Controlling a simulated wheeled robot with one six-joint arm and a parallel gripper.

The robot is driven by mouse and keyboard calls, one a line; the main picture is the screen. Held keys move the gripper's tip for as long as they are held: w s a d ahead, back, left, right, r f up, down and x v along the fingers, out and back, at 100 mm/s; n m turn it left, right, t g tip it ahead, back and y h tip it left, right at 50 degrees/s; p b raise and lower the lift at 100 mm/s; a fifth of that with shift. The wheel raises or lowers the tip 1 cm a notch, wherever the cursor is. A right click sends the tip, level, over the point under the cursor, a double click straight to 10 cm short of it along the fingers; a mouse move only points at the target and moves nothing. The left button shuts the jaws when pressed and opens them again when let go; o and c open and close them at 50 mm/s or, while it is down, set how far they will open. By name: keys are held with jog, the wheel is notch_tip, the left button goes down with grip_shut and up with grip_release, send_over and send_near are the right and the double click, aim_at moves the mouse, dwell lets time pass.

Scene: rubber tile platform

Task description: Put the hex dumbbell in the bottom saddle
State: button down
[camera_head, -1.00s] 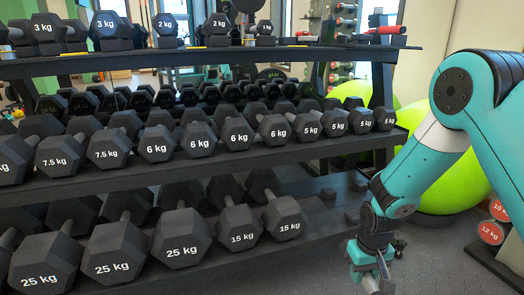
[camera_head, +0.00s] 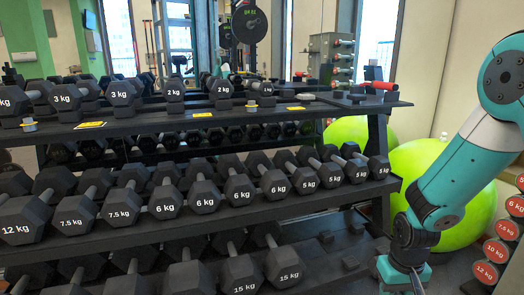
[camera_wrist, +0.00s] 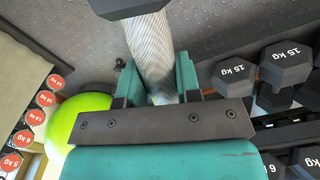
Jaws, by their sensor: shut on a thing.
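My gripper (camera_wrist: 158,78) is shut on the hex dumbbell's ridged metal handle (camera_wrist: 153,45) in the wrist view. One dark hex head (camera_wrist: 125,6) shows at the top edge; the other end is hidden behind the gripper. In the head view my gripper is low at the right, cut by the bottom edge, and the held dumbbell cannot be made out. Small black saddles (camera_head: 327,237) show on the bottom shelf (camera_head: 322,255) right of the 15 kg dumbbells (camera_head: 283,267). My gripper is to the right of these saddles, apart from the rack.
Rows of hex dumbbells (camera_head: 240,190) fill the middle shelf. Lighter ones stand on the top shelf (camera_head: 220,120). A green ball (camera_head: 470,190) lies behind my arm, and round red weights (camera_head: 485,272) stand at the far right.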

notch_tip(320, 180, up, 22)
jog(key=s+p, duration=0.1)
jog(key=p, duration=2.5)
jog(key=shift+s+p, duration=0.35)
jog(key=shift+f, duration=0.1)
